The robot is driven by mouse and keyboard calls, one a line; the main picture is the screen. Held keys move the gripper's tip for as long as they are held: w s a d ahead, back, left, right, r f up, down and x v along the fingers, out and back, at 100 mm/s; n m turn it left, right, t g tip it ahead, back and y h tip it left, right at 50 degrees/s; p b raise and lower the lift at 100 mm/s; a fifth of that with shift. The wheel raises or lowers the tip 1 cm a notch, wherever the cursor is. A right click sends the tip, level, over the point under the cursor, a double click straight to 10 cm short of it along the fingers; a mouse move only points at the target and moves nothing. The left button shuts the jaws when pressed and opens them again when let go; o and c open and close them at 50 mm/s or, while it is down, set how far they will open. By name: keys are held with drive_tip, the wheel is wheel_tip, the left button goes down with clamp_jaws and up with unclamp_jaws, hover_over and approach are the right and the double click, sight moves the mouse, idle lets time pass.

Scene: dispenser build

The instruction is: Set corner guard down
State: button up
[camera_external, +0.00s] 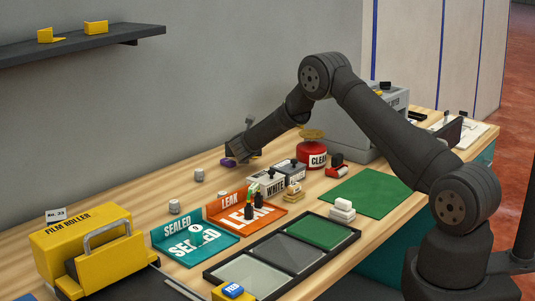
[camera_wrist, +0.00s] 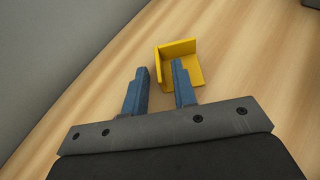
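The yellow corner guard (camera_wrist: 180,67) is an L-walled piece resting on the wooden table, just beyond my fingertips and a little to the right in the wrist view. In the external view my gripper (camera_external: 232,156) is low over the table near the wall, and the guard there is hidden.
Two yellow pieces (camera_external: 96,27) sit on the dark wall shelf (camera_external: 90,45). A red CLEAN container (camera_external: 312,155), white boxes (camera_external: 268,183), an orange LEAK tray (camera_external: 270,218) and a teal SEALED tray (camera_external: 170,250) stand right and in front of my gripper. The table along the wall is mostly clear.

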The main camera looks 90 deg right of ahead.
drive_tip(key=v, duration=1.2)
drive_tip(key=shift+d+f, duration=0.1)
drive_tip(key=shift+d, duration=0.05)
drive_tip(key=x, duration=1.1)
drive_tip(key=shift+d+f, duration=0.15)
drive_tip(key=shift+d, duration=0.25)
drive_tip(key=shift+r, duration=1.15)
